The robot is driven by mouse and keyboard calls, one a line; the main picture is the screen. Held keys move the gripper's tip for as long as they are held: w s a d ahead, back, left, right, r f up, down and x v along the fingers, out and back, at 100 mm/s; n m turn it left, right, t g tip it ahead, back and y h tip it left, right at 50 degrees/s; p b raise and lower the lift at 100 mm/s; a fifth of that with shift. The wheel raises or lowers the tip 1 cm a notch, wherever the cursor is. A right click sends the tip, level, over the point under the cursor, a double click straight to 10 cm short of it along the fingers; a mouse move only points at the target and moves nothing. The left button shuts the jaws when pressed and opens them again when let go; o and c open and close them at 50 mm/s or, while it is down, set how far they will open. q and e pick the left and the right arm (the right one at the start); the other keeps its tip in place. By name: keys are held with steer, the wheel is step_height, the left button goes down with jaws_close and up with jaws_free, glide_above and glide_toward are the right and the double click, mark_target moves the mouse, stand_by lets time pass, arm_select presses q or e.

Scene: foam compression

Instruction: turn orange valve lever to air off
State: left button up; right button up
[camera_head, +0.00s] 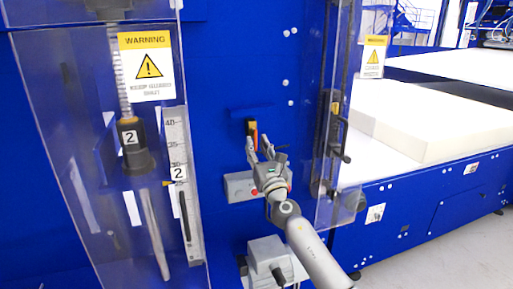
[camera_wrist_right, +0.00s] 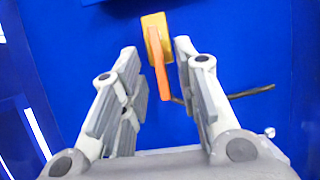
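The orange valve lever (camera_head: 254,137) is on the blue machine panel, just beyond the tips of my right gripper (camera_head: 258,151). In the right wrist view the orange lever (camera_wrist_right: 161,66) hangs down from a yellow-orange valve body (camera_wrist_right: 157,30). My right gripper (camera_wrist_right: 158,65) is open there, with one finger on each side of the lever and a gap on both sides. No contact with the lever shows. Any air on or off marking is too small to read. My left gripper is not in view.
A grey control box with a red button (camera_head: 240,187) is on the panel below the valve. A clear guard with a warning sign (camera_head: 147,67) stands at the left, another at the right. A white foam block (camera_head: 440,125) lies on the table at right. A thin dark cable (camera_wrist_right: 250,92) runs near the right finger.

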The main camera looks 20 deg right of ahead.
steer(key=shift+w+r, duration=0.2)
steer(key=shift+w, duration=0.3)
jaws_close()
